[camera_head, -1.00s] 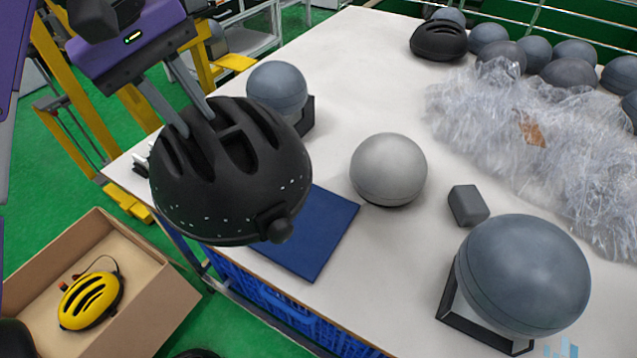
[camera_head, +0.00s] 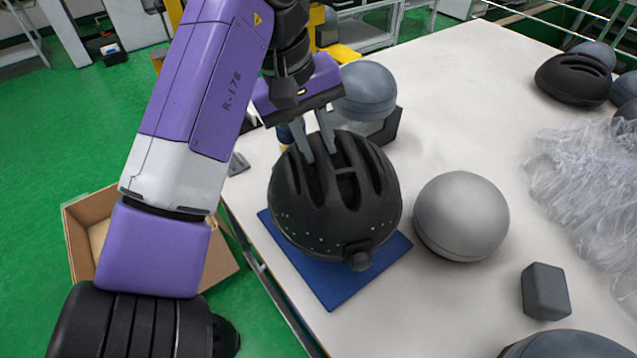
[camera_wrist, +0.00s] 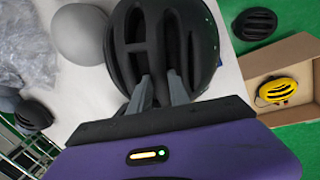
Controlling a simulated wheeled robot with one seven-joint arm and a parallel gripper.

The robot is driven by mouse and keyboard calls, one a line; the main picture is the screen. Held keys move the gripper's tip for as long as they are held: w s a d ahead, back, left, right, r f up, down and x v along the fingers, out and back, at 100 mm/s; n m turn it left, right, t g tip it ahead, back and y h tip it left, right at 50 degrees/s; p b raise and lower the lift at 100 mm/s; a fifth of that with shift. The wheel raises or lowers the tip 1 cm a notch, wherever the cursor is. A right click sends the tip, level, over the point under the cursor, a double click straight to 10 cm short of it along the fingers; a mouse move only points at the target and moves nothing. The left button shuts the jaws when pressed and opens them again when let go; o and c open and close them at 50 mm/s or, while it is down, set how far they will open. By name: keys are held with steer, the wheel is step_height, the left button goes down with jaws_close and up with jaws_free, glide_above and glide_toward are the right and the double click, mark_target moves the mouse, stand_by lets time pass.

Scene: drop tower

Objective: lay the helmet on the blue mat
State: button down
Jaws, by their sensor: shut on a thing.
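A black vented helmet (camera_head: 335,200) is over the blue mat (camera_head: 330,295) near the table's left edge. My gripper (camera_head: 322,152) is shut on the helmet's top, with its fingers in the vents. The helmet looks upright, with a small knob low on its near side. Whether its underside touches the mat or hovers just above it I cannot tell. The helmet hides the middle of the mat. In the wrist view the helmet (camera_wrist: 195,45) fills the space ahead of my gripper (camera_wrist: 160,88).
A grey ball-shaped form (camera_head: 460,215) stands close to the helmet's right. Behind is another grey form (camera_head: 365,90) on a dark stand. A grey block (camera_head: 545,290) and clear plastic wrap (camera_head: 590,185) lie to the right. A cardboard box (camera_wrist: 300,65) holds a yellow helmet (camera_wrist: 277,90).

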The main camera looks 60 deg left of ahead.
step_height(320, 180, down, 8)
stand_by(0.5)
steer(key=shift+f, duration=0.15)
steer(key=c, duration=1.2)
jaws_free()
steer(key=shift+f, duration=0.1)
steer(key=shift+c, duration=0.2)
steer(key=p+v, duration=0.1)
steer(key=v, duration=1.1)
